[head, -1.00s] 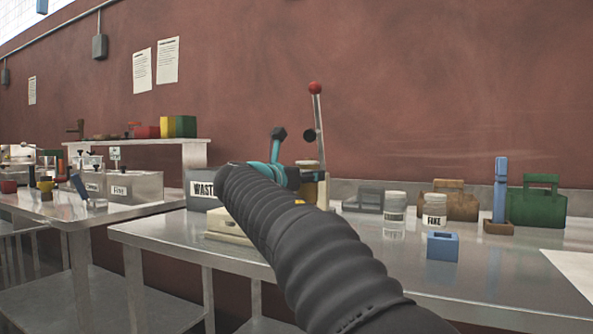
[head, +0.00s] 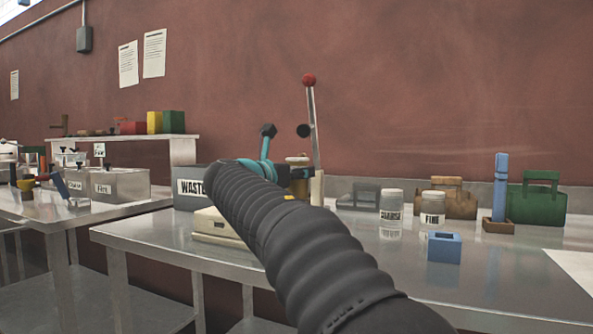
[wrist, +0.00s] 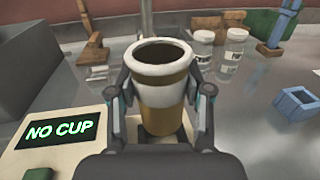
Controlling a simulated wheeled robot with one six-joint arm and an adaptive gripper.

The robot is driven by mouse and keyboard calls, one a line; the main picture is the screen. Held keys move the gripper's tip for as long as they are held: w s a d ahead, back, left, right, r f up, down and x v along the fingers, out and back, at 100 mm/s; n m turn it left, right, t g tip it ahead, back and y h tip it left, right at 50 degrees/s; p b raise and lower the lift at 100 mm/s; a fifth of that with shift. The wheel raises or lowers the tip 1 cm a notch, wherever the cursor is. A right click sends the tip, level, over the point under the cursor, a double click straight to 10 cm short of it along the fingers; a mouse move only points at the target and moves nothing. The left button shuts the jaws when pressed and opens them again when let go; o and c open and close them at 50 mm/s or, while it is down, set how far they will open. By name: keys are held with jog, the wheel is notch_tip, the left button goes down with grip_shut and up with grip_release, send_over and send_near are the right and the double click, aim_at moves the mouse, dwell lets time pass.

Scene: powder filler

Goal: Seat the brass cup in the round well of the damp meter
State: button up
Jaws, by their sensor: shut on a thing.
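The brass cup (wrist: 162,113), open-topped with a pale upper band and rim, is upright between the fingers of my gripper (wrist: 160,100) in the wrist view. My gripper is shut on it. The damp meter (wrist: 65,155) is the cream box at the lower left there, its display reading "NO CUP" in green. The cup is to the right of that display. In the head view, the meter (head: 212,228) is partly covered by my arm, and my gripper (head: 290,174) is beyond it with the cup mostly hidden. The round well is not visible in either view.
A red-knobbed lever (head: 312,120) rises near my gripper. A grey WASTE bin (head: 190,188) stands at the left. Two white-lidded jars (head: 391,208), a blue open block (head: 444,248) and a green caddy (head: 537,205) stand to the right.

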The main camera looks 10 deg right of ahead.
aim_at(297, 192)
jog(key=shift+f+b, duration=1.5)
jog(key=shift+f, duration=1)
jog(key=shift+r+p, duration=0.1)
jog(key=shift+p, duration=0.75)
jog(key=shift+f+b, duration=1.5)
jog(key=shift+f, duration=0.95)
jog(key=o, duration=1.3)
jog(key=shift+r, duration=0.1)
jog(key=v, duration=1.1)
jog(key=shift+s+a, duration=0.2)
jog(key=shift+a, duration=0.05)
jog(key=shift+s+a, duration=0.15)
jog(key=shift+s, duration=0.05)
